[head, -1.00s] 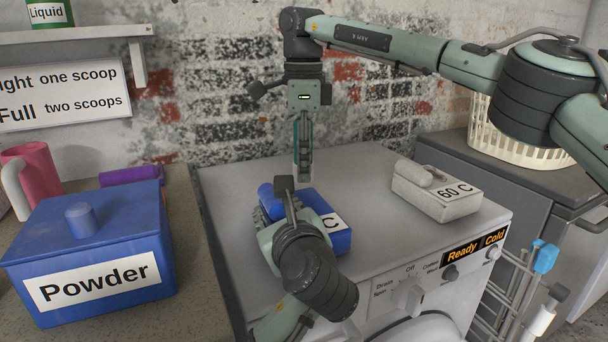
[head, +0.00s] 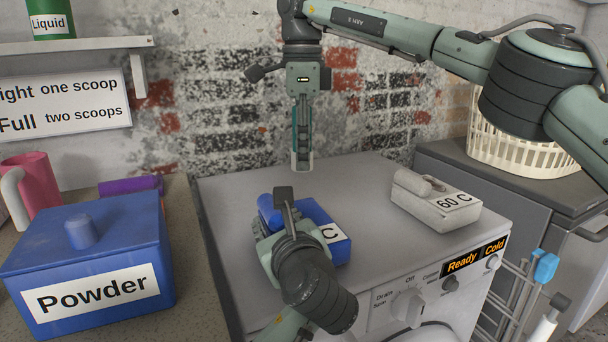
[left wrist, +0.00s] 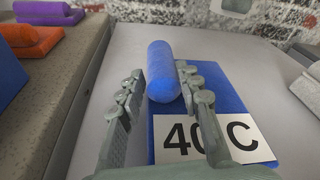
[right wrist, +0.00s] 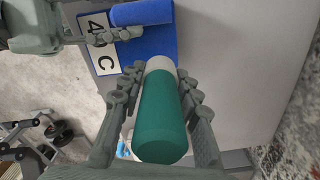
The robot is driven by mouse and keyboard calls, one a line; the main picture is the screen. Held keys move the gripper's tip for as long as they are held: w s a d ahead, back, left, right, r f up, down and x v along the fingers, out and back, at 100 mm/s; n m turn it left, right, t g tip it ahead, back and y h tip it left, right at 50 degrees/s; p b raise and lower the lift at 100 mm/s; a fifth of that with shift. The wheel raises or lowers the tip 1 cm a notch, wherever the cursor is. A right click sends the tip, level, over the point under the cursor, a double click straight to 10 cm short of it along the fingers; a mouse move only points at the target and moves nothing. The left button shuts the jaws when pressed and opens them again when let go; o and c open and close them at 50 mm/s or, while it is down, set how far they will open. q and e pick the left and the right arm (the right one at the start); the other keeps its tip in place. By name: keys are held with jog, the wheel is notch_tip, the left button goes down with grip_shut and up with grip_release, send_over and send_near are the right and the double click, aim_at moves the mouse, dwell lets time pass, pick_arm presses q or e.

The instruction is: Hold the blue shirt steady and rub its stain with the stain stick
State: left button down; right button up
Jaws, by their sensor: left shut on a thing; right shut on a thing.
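The blue shirt (head: 342,252) is a folded blue block with a rolled part on top and a "40 C" label, lying on the washing machine; it also shows in the left wrist view (left wrist: 235,105). My left gripper (head: 275,208) is shut on its blue roll (left wrist: 163,70) from above. My right gripper (right wrist: 160,70) is shut on the stain stick (right wrist: 160,120), green with a white end. In the head view the stick (head: 302,165) hangs upright, its white tip down, above and behind the shirt with a visible gap. I cannot make out the stain.
A grey-white "60 C" bundle (head: 435,205) lies on the machine top (head: 375,175) to the right. A blue Powder box (head: 90,255), pink mug (head: 37,180) and purple roll (head: 130,186) stand on the left counter. A white basket (head: 520,145) is at the right.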

pick_arm(q)
jog(key=c, duration=1.1)
grip_release()
jog(key=shift+f, duration=0.2)
jog(key=shift+o, duration=0.6)
jog(key=shift+r, duration=0.1)
